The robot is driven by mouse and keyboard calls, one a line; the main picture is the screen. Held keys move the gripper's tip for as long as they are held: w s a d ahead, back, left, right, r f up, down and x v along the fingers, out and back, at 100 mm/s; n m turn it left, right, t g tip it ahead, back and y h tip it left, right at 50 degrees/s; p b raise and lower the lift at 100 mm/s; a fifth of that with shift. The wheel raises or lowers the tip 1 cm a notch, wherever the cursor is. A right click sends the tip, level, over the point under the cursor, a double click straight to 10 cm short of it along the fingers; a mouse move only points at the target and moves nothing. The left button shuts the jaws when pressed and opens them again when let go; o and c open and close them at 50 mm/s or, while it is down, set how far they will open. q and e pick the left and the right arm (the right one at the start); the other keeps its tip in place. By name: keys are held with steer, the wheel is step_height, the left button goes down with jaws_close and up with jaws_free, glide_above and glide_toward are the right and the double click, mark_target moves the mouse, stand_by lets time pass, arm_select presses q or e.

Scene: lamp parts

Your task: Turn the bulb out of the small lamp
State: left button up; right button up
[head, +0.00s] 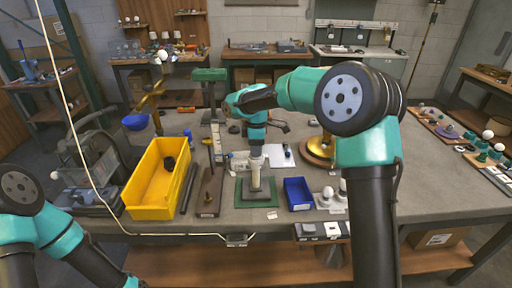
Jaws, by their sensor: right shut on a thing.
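The small lamp (256,183), a pale upright stem on a square base, stands on a green mat (242,197) near the front middle of the bench. My right gripper (256,151) points straight down over the lamp's top and is shut on the bulb there. The gripper covers the bulb, so I cannot tell whether it is still seated in the socket. My left arm shows at the lower left, but its gripper is out of view.
A yellow bin (157,180) with a dark item inside stands left of the lamp. A brass lamp base (318,152) stands behind. A cable (150,234) runs along the front edge.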

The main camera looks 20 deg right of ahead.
steer(key=n, duration=0.3)
steer(key=shift+n, duration=0.3)
steer(key=n, duration=0.3)
steer(key=shift+n, duration=0.3)
steer(key=shift+r+n, duration=0.1)
steer(key=shift+n, duration=1.5)
steer(key=shift+n, duration=0.3)
steer(key=n, duration=0.3)
steer(key=shift+o, duration=0.9)
steer(key=shift+c, duration=0.9)
steer(key=shift+r, duration=0.95)
